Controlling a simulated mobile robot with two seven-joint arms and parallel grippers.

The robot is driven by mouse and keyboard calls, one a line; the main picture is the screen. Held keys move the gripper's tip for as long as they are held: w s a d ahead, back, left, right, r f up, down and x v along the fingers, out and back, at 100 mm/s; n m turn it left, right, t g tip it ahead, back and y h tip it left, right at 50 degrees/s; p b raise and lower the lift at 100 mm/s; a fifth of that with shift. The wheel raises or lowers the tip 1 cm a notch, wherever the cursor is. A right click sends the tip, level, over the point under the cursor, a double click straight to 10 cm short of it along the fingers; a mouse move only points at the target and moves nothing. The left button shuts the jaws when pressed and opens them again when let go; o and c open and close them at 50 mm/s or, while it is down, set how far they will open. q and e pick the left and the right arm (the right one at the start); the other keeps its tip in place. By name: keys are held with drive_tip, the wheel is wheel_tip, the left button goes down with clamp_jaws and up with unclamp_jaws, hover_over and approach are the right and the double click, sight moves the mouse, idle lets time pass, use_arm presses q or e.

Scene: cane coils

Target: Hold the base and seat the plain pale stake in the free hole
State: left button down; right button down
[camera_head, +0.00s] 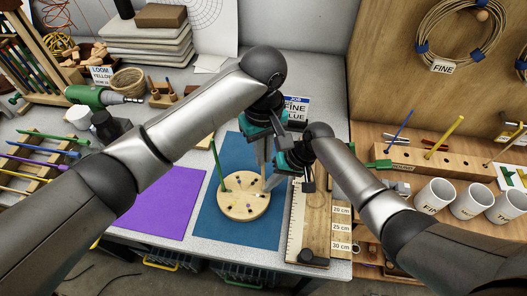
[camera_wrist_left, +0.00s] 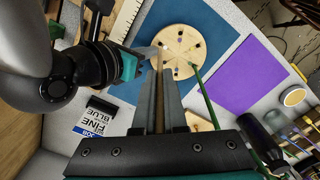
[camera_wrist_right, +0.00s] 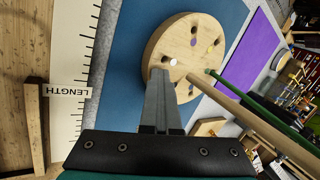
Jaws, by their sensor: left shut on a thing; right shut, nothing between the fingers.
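The round pale wooden base (camera_head: 240,212) lies on the blue mat, with several dark and coloured holes or pegs in its top. A green stake (camera_head: 216,163) stands up from its left side. My left gripper (camera_head: 262,165) is shut on the plain pale stake (camera_wrist_left: 159,112), which points down towards the base; I cannot tell whether its tip is in a hole. My right gripper (camera_wrist_right: 160,75) is shut and empty, its fingertips at the base's edge, seemingly against it. In the right wrist view the pale stake (camera_wrist_right: 255,125) passes to the right of those fingers.
A ruler board (camera_head: 315,220) lies right of the blue mat (camera_head: 270,235). A purple mat (camera_head: 160,205) lies at left. A FINE BLUE card (camera_head: 296,108) stands behind the grippers. White mugs (camera_head: 435,195) and a drilled block (camera_head: 430,160) are at right. The two arms are close together.

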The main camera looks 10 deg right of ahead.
sight(263, 188)
drive_tip(key=shift+s+f, duration=0.15)
use_arm(q)
drive_tip(key=shift+f, duration=1.9)
drive_tip(key=shift+f, duration=1.55)
use_arm(e)
drive_tip(key=shift+s+d+f, duration=0.1)
use_arm(q)
drive_tip(key=c, duration=0.9)
unclamp_jaws()
wheel_tip(263, 188, up, 7)
idle(0.8)
